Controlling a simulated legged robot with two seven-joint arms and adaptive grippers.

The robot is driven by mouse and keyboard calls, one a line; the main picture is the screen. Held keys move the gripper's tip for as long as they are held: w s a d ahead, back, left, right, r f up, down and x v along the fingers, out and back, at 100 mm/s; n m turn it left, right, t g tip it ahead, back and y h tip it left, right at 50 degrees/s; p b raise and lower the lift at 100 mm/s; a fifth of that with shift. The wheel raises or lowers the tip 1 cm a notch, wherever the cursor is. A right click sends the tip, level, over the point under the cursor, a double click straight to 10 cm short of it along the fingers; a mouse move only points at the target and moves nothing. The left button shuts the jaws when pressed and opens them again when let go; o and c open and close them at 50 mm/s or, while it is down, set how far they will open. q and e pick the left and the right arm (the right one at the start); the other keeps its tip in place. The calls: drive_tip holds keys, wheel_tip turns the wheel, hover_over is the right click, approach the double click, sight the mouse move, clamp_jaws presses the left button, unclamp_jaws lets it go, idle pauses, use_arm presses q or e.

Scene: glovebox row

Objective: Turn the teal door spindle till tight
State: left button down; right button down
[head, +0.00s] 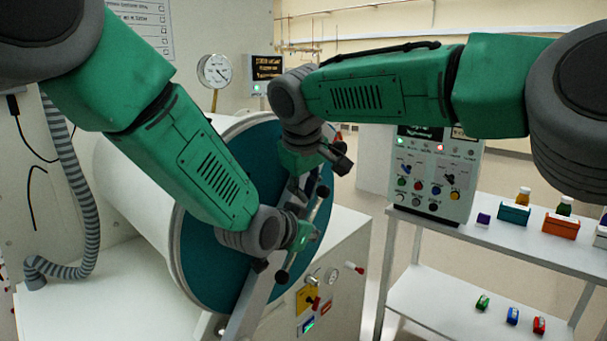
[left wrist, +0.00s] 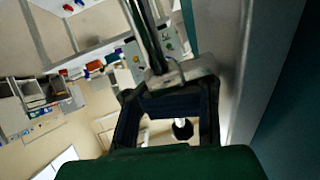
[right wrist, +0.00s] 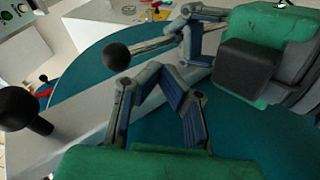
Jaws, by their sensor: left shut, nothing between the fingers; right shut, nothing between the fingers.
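The teal door (head: 210,245) closes the round end of the white chamber. Its spindle has a rod handle with black ball knobs; one knob (head: 323,190) is at the upper right, another (head: 281,277) lower. In the right wrist view a knob (right wrist: 117,57) and rod lie just beyond my right gripper (right wrist: 163,72), whose fingers are shut and empty. My left gripper (right wrist: 188,25) is at the rod in that view. In the left wrist view my left gripper (left wrist: 180,80) is shut and empty, its tips close to a rod (left wrist: 145,35). Contact is unclear. My arms hide the spindle hub.
A pale bar (head: 245,310) crosses the door. A pressure gauge (head: 214,71) stands above the chamber. A control box (head: 432,175) and a shelf (head: 500,245) with small bottles and boxes are at the right. A ribbed hose (head: 75,190) hangs at the left.

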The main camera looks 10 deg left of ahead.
sight(318, 203)
use_arm(q)
drive_tip(key=shift+w+a, duration=0.15)
drive_tip(key=shift+a, duration=0.15)
use_arm(e)
drive_tip(key=shift+w+d+f, duration=0.55)
drive_tip(key=shift+d+f, duration=0.2)
drive_tip(key=shift+f, duration=0.05)
use_arm(q)
drive_tip(key=shift+r, duration=0.1)
use_arm(e)
drive_tip(key=shift+w+d+f, duration=0.35)
drive_tip(key=shift+d+f, duration=0.05)
drive_tip(key=shift+f, duration=0.05)
use_arm(q)
drive_tip(key=c, duration=1.9)
unclamp_jaws()
drive_tip(key=shift+c, duration=0.2)
drive_tip(key=shift+o, duration=0.4)
use_arm(e)
drive_tip(key=shift+s+r, duration=0.1)
use_arm(q)
drive_tip(key=shift+r, duration=0.1)
